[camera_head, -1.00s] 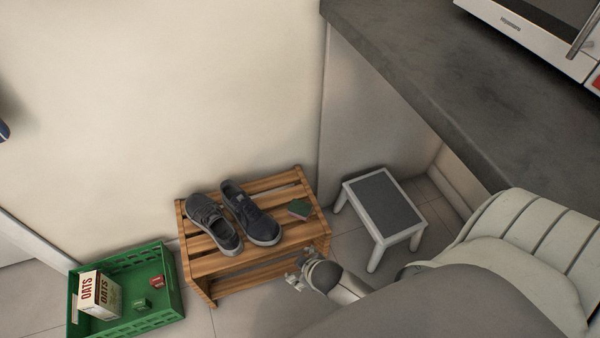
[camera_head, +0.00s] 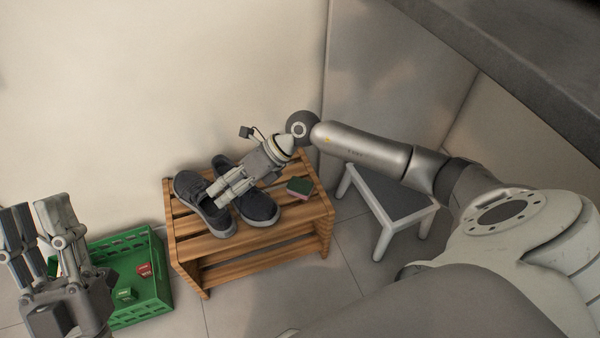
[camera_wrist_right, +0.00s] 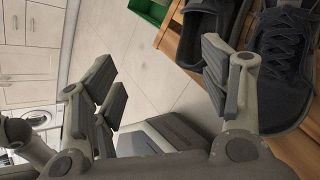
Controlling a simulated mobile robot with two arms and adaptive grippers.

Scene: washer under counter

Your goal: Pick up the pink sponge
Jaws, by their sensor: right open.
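The pink sponge (camera_head: 299,187) lies on the right part of the slatted wooden rack's top; its green upper face and a thin pink side show. My right gripper (camera_head: 220,192) is open and empty, over the dark shoes to the left of the sponge, fingers pointing down-left. In the right wrist view its fingers (camera_wrist_right: 160,88) are spread with nothing between them, and the sponge is not seen there. My left gripper (camera_head: 38,215) is at the lower left with fingers up and apart, empty, in front of the green crate.
The wooden rack (camera_head: 250,240) carries a pair of dark shoes (camera_head: 258,206), partly covered by my right gripper. A green crate (camera_head: 150,292) with small boxes stands left on the floor. A grey step stool (camera_head: 393,200) stands right, under my right arm. The dark counter (camera_head: 510,65) overhangs at upper right.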

